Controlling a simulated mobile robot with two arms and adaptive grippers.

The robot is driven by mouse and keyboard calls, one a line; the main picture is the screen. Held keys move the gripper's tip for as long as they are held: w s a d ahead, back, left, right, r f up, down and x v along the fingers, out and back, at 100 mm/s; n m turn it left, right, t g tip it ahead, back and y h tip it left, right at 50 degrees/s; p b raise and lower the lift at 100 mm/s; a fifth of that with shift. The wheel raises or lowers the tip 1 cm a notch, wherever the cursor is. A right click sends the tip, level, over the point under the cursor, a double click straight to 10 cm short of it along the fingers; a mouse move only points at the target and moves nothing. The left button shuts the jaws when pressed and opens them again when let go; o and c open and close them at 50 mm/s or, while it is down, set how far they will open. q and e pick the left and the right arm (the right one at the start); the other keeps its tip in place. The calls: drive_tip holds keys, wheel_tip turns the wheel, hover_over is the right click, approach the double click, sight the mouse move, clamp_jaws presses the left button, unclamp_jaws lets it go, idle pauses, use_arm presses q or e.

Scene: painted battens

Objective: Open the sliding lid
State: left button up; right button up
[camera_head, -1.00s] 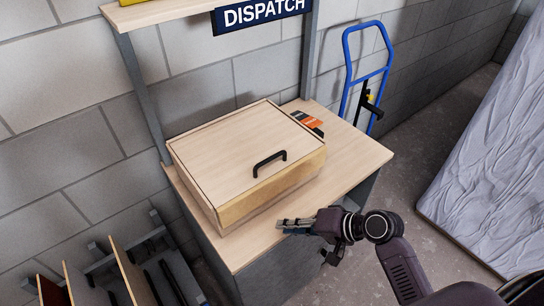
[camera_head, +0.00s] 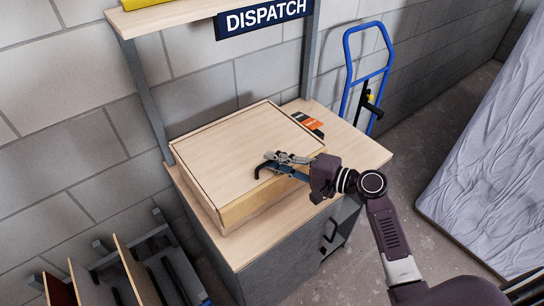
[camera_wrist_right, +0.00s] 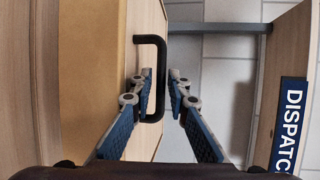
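A pale wooden box (camera_head: 245,208) sits on the bench, covered by a flat wooden lid (camera_head: 220,148). The lid looks fully over the box. A black handle (camera_head: 259,171) stands on the lid near its front edge. My right gripper (camera_head: 269,158) is over the handle and partly hides it. In the right wrist view, the handle's bar (camera_wrist_right: 161,60) runs between the two open, blue-padded fingers (camera_wrist_right: 160,78). The left finger lies between bar and lid in that picture; a gap shows at the right finger. My left gripper is not in view.
The bench top (camera_head: 350,150) is clear at the right. Dark and orange items (camera_head: 311,124) lie behind the box. Grey posts carry a shelf with a DISPATCH sign (camera_head: 266,15). A blue hand truck (camera_head: 347,50) stands beyond the bench; boards in a rack (camera_head: 135,270) stand at lower left.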

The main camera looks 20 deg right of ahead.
drive_tip(key=shift+w+a+f, duration=0.1)
drive_tip(key=shift+w+a, duration=0.25)
drive_tip(key=shift+c, duration=0.3)
clamp_jaws()
drive_tip(key=shift+s+f, duration=0.1)
drive_tip(key=shift+f, duration=0.05)
